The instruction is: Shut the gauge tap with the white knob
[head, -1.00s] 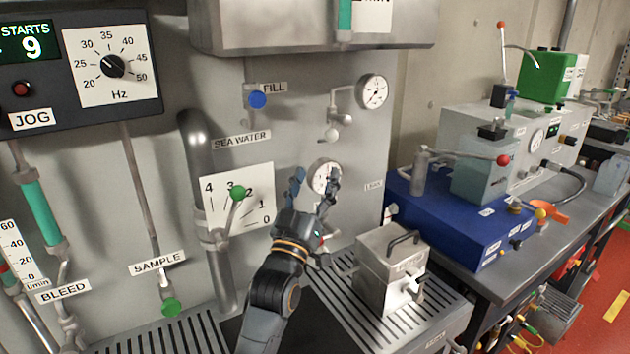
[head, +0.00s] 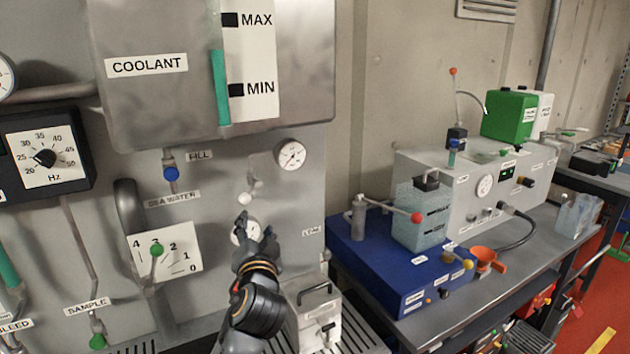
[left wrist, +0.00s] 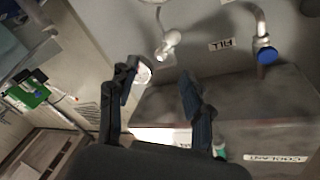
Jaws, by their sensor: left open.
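The white knob (head: 244,198) of the gauge tap sits on a small bent pipe below and left of the upper round gauge (head: 291,154). In the left wrist view, which is turned over, the white knob (left wrist: 168,45) shows beyond and between the two spread fingers (left wrist: 158,88), apart from both. The gauge (left wrist: 143,73) is partly hidden behind one finger there. My right gripper is not in view.
A blue knob (head: 171,173) under FILL and a green-knobbed lever (head: 156,250) are to the left. The coolant tank (head: 150,100) overhangs above. A metal box (head: 318,312) with a handle stands below right. A blue unit (head: 385,270) is on the bench at right.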

